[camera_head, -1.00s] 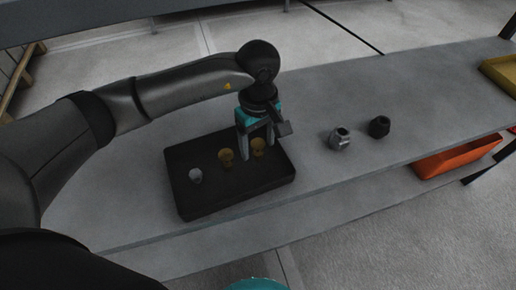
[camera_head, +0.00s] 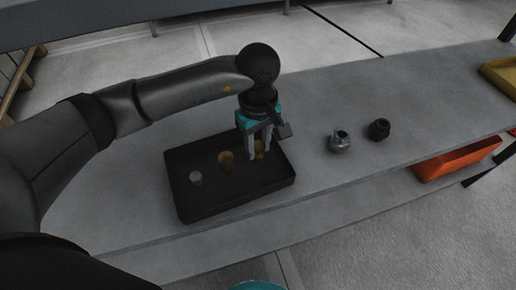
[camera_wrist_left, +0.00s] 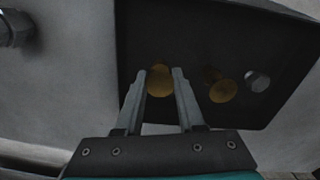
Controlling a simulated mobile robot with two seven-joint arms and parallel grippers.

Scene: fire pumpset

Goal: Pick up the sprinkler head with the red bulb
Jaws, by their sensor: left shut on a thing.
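A dark tray (camera_head: 185,209) holds three small sprinkler heads in a row. The right one is a brass-coloured head (camera_head: 260,147), between the fingers of my left gripper (camera_head: 258,154). My left gripper is shut on it, low in the tray. In the left wrist view this head (camera_wrist_left: 159,82) shows between the fingertips. A second brass-coloured head (camera_head: 225,160) stands in the middle, and a silvery head (camera_head: 195,179) is at the left. Bulb colours are too small and dark to tell. My right gripper is not in view.
The tray is on a long grey table (camera_head: 340,185). A silver fitting (camera_head: 339,142) and a black fitting (camera_head: 379,129) stand to its right. An orange bin (camera_head: 455,160) is below the table's right edge, and a yellow tray (camera_head: 503,72) is at far right.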

